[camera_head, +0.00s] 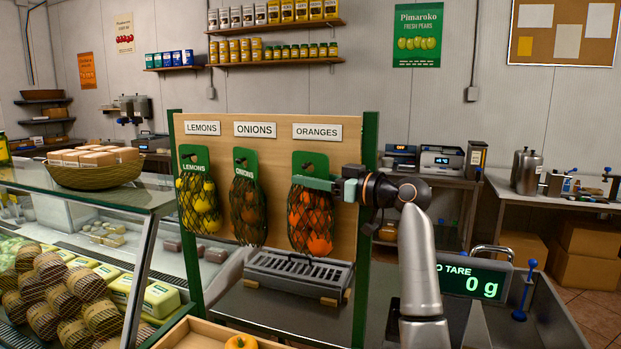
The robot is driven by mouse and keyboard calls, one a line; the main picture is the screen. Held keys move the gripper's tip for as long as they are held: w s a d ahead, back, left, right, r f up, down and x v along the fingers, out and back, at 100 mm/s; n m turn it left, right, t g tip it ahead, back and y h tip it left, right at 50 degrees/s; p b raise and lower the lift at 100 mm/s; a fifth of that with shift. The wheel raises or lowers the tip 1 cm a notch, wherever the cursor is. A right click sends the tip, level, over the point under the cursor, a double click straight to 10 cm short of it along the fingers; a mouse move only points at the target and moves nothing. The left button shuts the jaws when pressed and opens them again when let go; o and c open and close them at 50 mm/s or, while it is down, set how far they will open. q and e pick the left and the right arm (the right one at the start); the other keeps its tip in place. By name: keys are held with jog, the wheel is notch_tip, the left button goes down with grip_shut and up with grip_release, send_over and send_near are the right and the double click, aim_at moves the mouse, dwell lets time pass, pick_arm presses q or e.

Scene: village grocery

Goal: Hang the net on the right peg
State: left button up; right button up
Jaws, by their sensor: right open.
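A wooden board (275,150) in a green frame carries three signs: LEMONS, ONIONS and ORANGES. A net of oranges (311,222) with a green header card (310,161) hangs under the ORANGES sign, at the right peg. The peg itself is mostly hidden by the card. My right gripper (312,183) reaches in from the right, in front of the lower part of this card. It is open; I cannot tell if its fingers touch the card. A net of lemons (199,205) hangs at the left and a net of onions (247,210) in the middle. My left gripper is not in view.
A grey slatted tray (298,275) stands below the nets. A scale display (468,281) reading 0 g is at the right. A wooden crate (200,335) with an orange fruit is at the front. A glass display counter (80,200) fills the left.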

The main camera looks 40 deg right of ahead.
jog(key=b+v, duration=0.4)
jog(key=v, duration=0.8)
jog(key=shift+s+r, duration=0.2)
jog(key=shift+s, duration=0.05)
